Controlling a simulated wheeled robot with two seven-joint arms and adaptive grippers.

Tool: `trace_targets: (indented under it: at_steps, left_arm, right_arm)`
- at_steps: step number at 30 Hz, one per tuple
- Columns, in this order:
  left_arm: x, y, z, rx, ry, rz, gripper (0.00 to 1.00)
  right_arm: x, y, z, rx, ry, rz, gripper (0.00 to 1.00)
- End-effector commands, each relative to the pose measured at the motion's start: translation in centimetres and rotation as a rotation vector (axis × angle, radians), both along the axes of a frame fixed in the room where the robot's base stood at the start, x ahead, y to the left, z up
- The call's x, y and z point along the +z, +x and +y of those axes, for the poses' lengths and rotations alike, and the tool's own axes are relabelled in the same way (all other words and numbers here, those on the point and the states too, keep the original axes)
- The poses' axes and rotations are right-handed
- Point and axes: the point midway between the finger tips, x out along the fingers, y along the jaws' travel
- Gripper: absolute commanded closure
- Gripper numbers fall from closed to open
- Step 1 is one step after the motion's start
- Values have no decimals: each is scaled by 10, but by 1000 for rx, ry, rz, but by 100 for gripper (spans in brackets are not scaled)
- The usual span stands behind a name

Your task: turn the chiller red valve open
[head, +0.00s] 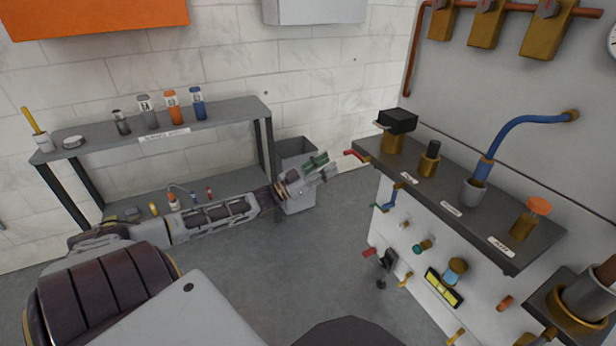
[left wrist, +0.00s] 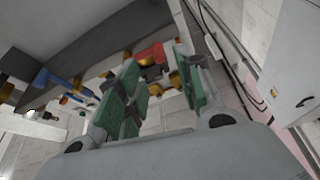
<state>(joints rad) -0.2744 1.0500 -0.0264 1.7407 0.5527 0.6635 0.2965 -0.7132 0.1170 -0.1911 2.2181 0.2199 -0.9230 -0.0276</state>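A red valve handle (head: 354,154) sticks out from the left end of the dark grey counter, on a brass and copper pipe fitting. My left gripper (head: 325,166) is just left of it in the head view, fingers pointing towards it. In the left wrist view the red handle (left wrist: 151,54) shows just beyond the fingertips, between the green-padded fingers. The left gripper (left wrist: 160,85) is open and empty, with a clear gap between the pads. I see no clear contact with the handle. My right gripper is not in view.
The counter (head: 445,190) holds brass fittings and a blue hose (head: 530,120). Several small valves sit on the white panel below, including another red handle (head: 369,252). A grey shelf (head: 230,113) with bottles and a grey bin (head: 296,147) stand left. Floor between is clear.

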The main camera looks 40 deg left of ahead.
Motion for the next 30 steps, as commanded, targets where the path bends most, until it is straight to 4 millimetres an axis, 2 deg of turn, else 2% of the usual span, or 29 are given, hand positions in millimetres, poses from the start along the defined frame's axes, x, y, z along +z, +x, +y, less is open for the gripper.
trace_targets:
  at_steps: [30]
  left_arm:
    - [-22, -49, 24, -1, 0, 0, 64]
  right_arm:
    - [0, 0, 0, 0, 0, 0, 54]
